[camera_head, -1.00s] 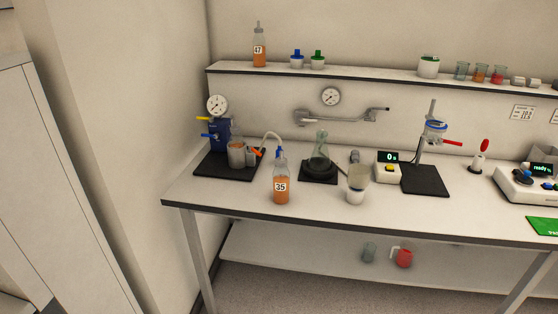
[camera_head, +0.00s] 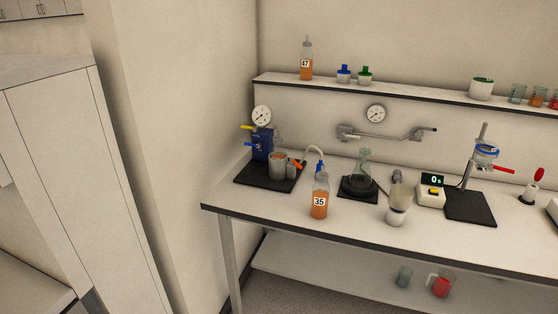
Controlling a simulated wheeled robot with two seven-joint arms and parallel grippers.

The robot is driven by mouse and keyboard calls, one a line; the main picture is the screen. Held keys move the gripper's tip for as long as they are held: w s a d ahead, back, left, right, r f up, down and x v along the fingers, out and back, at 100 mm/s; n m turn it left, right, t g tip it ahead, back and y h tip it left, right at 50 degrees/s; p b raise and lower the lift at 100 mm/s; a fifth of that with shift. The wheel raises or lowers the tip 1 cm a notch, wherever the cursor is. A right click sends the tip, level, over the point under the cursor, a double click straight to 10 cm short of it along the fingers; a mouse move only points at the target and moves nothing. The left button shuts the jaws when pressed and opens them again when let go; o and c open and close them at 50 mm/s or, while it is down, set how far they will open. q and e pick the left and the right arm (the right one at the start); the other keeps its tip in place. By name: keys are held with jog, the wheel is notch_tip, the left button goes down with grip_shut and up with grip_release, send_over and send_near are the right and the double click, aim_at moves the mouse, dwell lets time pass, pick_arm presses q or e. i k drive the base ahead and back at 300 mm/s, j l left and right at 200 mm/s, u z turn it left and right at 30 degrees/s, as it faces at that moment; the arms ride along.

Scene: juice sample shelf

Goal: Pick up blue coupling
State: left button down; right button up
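On the wall shelf (camera_head: 420,95), a small blue-topped piece with a white base (camera_head: 344,74) stands next to a similar green-topped piece (camera_head: 365,75). This looks like the blue coupling. Another small blue part (camera_head: 320,167) shows at the end of a pale curved hose, just behind the orange bottle labelled 35 (camera_head: 320,200) on the bench. I cannot tell for certain which of the two is the coupling. Neither of my grippers is in view.
The bench (camera_head: 300,215) holds a blue pump with a gauge (camera_head: 262,140), a flask (camera_head: 363,170), a beaker (camera_head: 397,208), a scale (camera_head: 432,193) and a stand (camera_head: 472,200). Bottle 47 (camera_head: 306,62) is on the shelf. A cabinet (camera_head: 85,180) stands at left.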

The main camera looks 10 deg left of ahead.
aim_at(319, 165)
jog(key=i+l+z, duration=0.2)
jog(key=i+z, duration=0.2)
jog(key=i, duration=0.15)
jog(key=i+z, duration=0.4)
jog(key=i, duration=0.15)
